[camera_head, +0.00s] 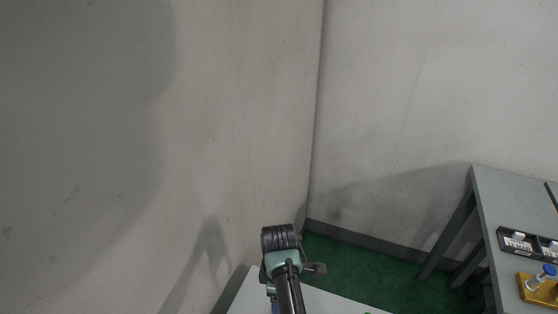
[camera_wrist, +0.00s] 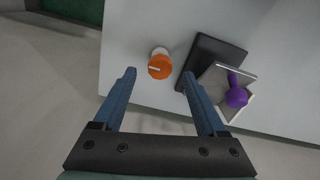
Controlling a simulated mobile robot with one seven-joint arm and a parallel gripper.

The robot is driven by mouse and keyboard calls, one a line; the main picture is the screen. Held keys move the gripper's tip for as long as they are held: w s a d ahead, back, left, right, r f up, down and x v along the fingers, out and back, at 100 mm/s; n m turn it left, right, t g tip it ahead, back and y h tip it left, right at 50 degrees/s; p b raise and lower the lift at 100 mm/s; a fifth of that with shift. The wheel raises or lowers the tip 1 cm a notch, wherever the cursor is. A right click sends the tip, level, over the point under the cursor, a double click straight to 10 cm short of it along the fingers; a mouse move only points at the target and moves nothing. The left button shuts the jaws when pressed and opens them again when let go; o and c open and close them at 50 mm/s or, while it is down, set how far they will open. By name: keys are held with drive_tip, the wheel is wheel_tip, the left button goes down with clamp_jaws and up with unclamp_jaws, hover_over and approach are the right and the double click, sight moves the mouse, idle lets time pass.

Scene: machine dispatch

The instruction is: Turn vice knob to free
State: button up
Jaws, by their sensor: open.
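An orange round knob (camera_wrist: 160,67) with a white pointer line on its face shows in the wrist view. It sits on a pale base on a light grey tabletop (camera_wrist: 135,30). My gripper (camera_wrist: 159,73) is open, its two blue fingers spread wide. In the picture the knob lies between the fingertips, a little above their middle. I cannot tell how far the fingers are from it in depth, and no contact shows. In the head view my arm reaches down over a pale surface at the bottom, and the knob is not visible there.
Right of the knob stand a dark block (camera_wrist: 217,55) and a grey metal plate (camera_wrist: 217,78) with a purple knobbed part (camera_wrist: 236,96), close to the right finger. In the head view, a grey table (camera_head: 490,185) at right holds a black tray (camera_head: 515,246) and a yellow block (camera_head: 530,291).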

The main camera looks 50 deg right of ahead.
wheel_tip(320, 180, up, 10)
drive_tip(key=b, duration=0.1)
drive_tip(key=shift+b, duration=0.35)
idle(0.3)
